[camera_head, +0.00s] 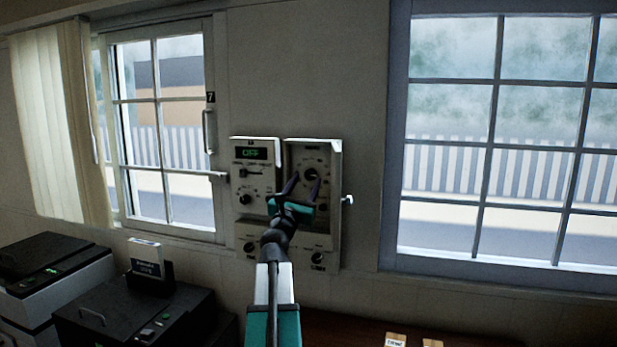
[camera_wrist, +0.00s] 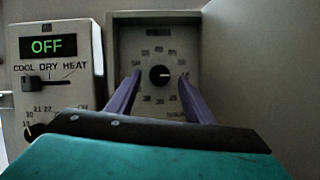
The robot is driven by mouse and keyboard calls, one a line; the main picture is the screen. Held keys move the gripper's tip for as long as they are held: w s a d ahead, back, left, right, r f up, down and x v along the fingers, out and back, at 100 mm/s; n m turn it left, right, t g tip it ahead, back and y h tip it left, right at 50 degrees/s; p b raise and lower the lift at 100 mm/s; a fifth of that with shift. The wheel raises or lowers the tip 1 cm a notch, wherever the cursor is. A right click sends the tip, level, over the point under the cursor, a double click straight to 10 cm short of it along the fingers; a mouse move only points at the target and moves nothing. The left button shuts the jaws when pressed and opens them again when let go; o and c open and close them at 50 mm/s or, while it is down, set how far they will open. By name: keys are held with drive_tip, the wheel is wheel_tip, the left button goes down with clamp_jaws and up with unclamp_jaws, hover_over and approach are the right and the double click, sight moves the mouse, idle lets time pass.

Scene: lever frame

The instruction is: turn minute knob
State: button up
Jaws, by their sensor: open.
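A black round dial knob (camera_wrist: 159,75) sits in a recessed cream panel, with a ring of small marks around it. I take it as the minute knob, but its label is too blurred to read. It also shows in the head view (camera_head: 311,174), in the right half of the wall control unit (camera_head: 332,230). My gripper (camera_head: 302,184) is open in front of this panel. In the wrist view its two purple fingers (camera_wrist: 160,78) stand left and right of the knob, apart from it in the picture. I cannot tell how deep the gap to the panel is.
The left panel has a display (camera_wrist: 47,46) reading OFF, a slider (camera_wrist: 36,80) marked COOL DRY HEAT and another knob (camera_head: 245,199). Two lower knobs sit below, one left (camera_head: 250,247) and one right (camera_head: 318,258). A raised side wall frames the recess. Windows flank the unit.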

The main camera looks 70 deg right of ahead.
sight(310, 176)
drive_tip(key=shift+p+x, duration=0.4)
drive_tip(key=shift+x, duration=1.1)
drive_tip(key=c, duration=1)
